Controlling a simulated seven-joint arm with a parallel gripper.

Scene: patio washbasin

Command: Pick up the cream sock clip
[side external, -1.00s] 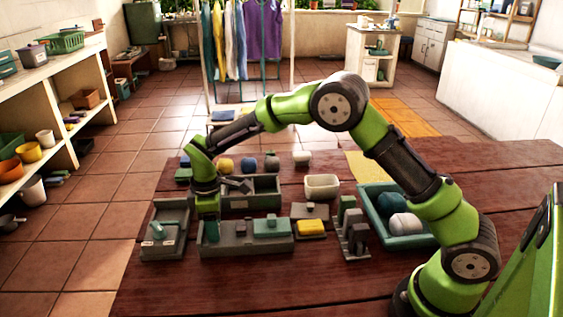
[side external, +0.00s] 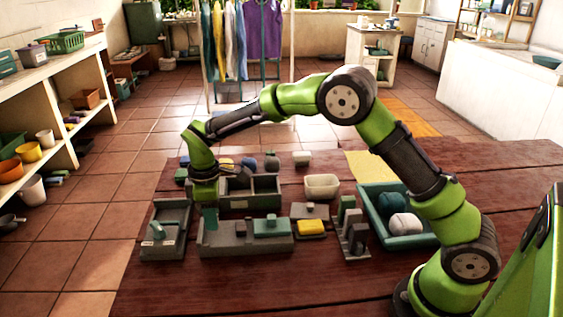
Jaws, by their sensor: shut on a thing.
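My gripper (side external: 207,205) points down over the left end of the long grey tray (side external: 245,246). It is shut on a small teal-green piece (side external: 210,219), which hangs slightly tilted just above the tray; the fingertips are small and partly hidden. I cannot make out a clearly cream sock clip. A small pale item (side external: 157,229) lies on the grey holder (side external: 162,251) at the left, but it is too small to identify.
A teal block (side external: 271,227) and a small dark piece sit in the long tray. Behind is a grey divided box (side external: 262,196). To the right are a yellow sponge (side external: 311,227), a cream bowl (side external: 322,186), an upright grey rack (side external: 354,239) and a teal tray (side external: 408,241) with rolled bundles. The front tabletop is clear.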

